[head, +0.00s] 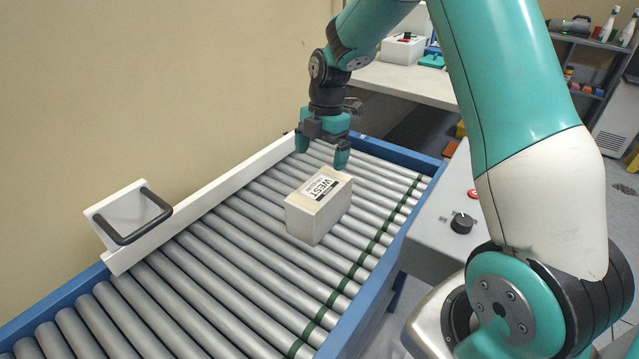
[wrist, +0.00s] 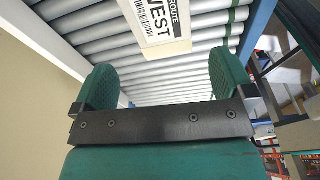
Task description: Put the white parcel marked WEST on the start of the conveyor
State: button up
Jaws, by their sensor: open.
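The white parcel (head: 313,212) stands on the conveyor rollers (head: 200,285), with a WEST label on its top face. My gripper (head: 322,160) is open and empty above the rollers, just behind the parcel in the head view. In the wrist view the parcel (wrist: 160,45) shows only in part at the top, with its WEST label and barcode. It lies beyond the two green fingertips (wrist: 165,75), and no part of it is between them. The fingers are apart from the parcel.
A white side rail (head: 215,200) runs along the conveyor's left, with a black-handled plate (head: 125,215) near it. A grey control box (head: 455,210) with a black knob and red button stands at the right. A white table (head: 410,82) is behind. The near rollers are clear.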

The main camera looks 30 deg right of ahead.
jog(key=s+a+r+m+y, duration=0.1)
jog(key=s+a+r+m, duration=0.7)
jog(key=s+a+r, duration=0.4)
jog(key=s+a+m, duration=0.3)
jog(key=s, duration=0.5)
jog(key=s+a+r+m+y, duration=0.1)
jog(key=s+a+m, duration=0.2)
jog(key=s, duration=0.4)
jog(key=shift+s+a+m+t, duration=0.3)
jog(key=shift+s+a+m, duration=0.05)
jog(key=shift+s+m, duration=0.05)
jog(key=shift+d, duration=0.1)
